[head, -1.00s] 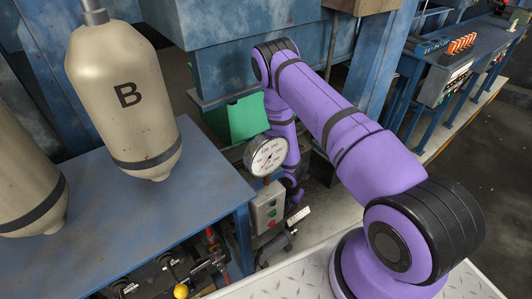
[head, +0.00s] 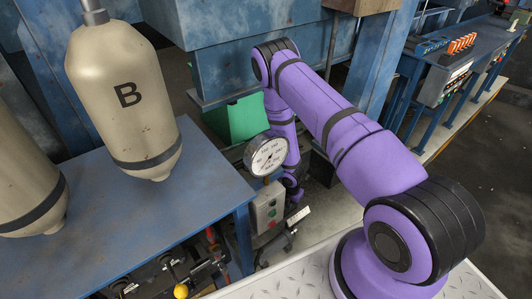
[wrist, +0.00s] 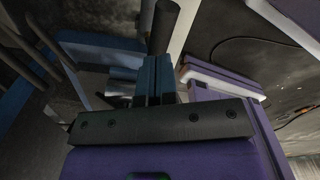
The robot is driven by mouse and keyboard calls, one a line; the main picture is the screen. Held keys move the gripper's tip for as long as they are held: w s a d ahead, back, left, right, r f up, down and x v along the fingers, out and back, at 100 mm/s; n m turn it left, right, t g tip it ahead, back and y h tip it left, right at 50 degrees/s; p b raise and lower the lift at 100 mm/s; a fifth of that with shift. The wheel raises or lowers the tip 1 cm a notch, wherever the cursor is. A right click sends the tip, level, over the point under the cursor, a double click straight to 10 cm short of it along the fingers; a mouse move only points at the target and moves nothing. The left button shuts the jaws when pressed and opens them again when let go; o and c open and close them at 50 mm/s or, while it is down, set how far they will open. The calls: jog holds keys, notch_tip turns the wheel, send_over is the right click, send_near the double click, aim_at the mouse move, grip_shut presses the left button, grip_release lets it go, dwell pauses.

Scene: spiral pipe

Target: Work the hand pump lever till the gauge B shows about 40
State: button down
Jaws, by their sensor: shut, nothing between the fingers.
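A round white gauge (head: 267,157) hangs at the blue bench's right edge in the head view. Its needle is too small to read surely, and no letter B shows on it. A dark cylindrical bar (wrist: 164,28) is just beyond the fingertips. It may be the pump lever's handle, and I cannot tell whether the fingers touch it. In the head view my forearm largely hides the gripper's area.
A yellow-knobbed handle (head: 180,291) is low at the bench front. Blue machinery (head: 240,45) stands behind my arm.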

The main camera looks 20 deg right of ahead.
aim_at(288, 213)
jog(key=shift+f, duration=0.15)
jog(key=shift+f, duration=3.5)
jog(key=shift+r, duration=3.7)
